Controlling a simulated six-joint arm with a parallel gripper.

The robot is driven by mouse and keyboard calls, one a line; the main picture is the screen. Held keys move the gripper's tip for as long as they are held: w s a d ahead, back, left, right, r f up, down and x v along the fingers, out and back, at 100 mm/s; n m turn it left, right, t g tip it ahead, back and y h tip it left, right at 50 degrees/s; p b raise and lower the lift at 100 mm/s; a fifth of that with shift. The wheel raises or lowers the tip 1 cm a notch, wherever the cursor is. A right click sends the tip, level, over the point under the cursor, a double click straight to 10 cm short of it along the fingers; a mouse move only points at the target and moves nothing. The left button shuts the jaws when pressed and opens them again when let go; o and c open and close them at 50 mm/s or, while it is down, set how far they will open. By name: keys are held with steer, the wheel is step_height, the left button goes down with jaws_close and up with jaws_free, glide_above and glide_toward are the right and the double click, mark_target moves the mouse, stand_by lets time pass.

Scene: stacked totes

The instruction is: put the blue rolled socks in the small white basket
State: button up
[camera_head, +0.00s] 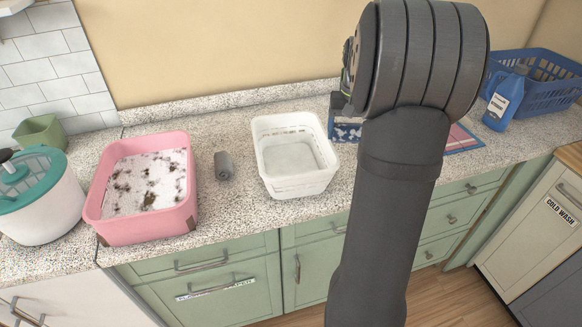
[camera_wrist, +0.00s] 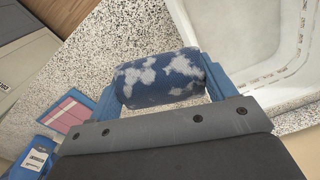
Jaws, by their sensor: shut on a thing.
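The blue rolled socks (camera_wrist: 162,80), mottled with white patches, are between the two blue fingers of my gripper (camera_wrist: 160,82) in the wrist view. The gripper is shut on them. The small white basket (camera_head: 262,150) stands on the counter left of my arm in the head view and looks empty. Its rim and wall (camera_wrist: 197,30) also show at the upper right of the wrist view, beside the socks. The socks are outside the basket's rim in that view.
A pink tub (camera_head: 150,228) with a speckled white inside stands at left, near a grey roll (camera_head: 223,166). A white and teal container (camera_head: 40,205) and green pot (camera_head: 40,132) are farther left. A blue bottle (camera_head: 504,98) and blue basket (camera_head: 548,98) stand at right.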

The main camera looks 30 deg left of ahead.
steer(key=s+a+n, duration=0.2)
steer(key=s+a, duration=0.3)
steer(key=a, duration=0.1)
steer(key=n, duration=0.1)
glide_toward(296, 172)
steer(key=s, duration=0.1)
steer(key=s+d+f, duration=0.1)
steer(key=s, duration=0.1)
steer(key=shift+s+d+f, duration=0.25)
steer(key=shift+d+f, duration=0.1)
steer(key=shift+d, duration=0.05)
steer(key=shift+f, duration=2.2)
steer(key=shift+f, duration=0.15)
steer(key=o, duration=1)
step_height(296, 172, up, 12)
steer(key=shift+r, duration=0.2)
